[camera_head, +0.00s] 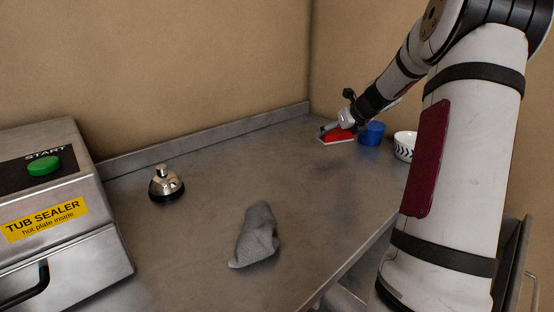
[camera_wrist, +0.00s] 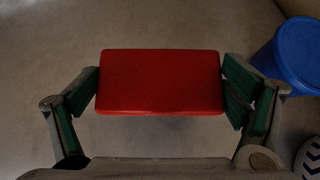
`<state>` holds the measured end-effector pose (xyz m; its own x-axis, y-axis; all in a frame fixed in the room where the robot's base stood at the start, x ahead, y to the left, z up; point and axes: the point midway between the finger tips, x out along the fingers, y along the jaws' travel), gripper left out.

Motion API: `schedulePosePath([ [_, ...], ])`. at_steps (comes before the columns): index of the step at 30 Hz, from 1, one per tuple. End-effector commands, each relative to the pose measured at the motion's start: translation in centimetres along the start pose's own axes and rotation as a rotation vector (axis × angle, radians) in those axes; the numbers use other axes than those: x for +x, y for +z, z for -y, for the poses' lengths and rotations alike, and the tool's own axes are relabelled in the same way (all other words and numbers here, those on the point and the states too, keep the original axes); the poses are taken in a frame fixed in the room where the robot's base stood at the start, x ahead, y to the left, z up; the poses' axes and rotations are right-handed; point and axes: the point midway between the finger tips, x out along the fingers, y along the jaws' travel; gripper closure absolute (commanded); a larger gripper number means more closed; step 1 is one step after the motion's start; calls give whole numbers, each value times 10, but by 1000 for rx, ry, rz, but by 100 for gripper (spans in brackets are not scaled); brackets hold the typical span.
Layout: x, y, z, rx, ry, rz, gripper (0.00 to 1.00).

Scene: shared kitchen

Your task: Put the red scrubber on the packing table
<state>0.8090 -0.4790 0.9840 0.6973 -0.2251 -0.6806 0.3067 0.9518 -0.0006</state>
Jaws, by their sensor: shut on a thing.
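The red scrubber (camera_head: 338,136) is at the far right part of the metal table (camera_head: 200,219), close to the back corner. In the wrist view the red scrubber (camera_wrist: 160,82) is a flat red block lying level between the two fingers. My gripper (camera_head: 331,130) is shut on it, with one finger pad against each short end in the wrist view (camera_wrist: 160,84). A pale edge shows under the red top in the head view. I cannot tell whether the scrubber touches the tabletop or is slightly above it.
A blue cup (camera_head: 371,133) stands just right of the scrubber, and a patterned white bowl (camera_head: 405,145) is beyond it. A grey cloth (camera_head: 257,236), a bell (camera_head: 165,184) and the tub sealer (camera_head: 55,215) are on the table. The middle is clear. Walls bound the back.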

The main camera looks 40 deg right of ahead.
Motion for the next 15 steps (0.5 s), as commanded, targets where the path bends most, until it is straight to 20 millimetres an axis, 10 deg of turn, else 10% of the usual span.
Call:
schedulePosePath([
  [15,84,62,18,-2,1,1,44],
])
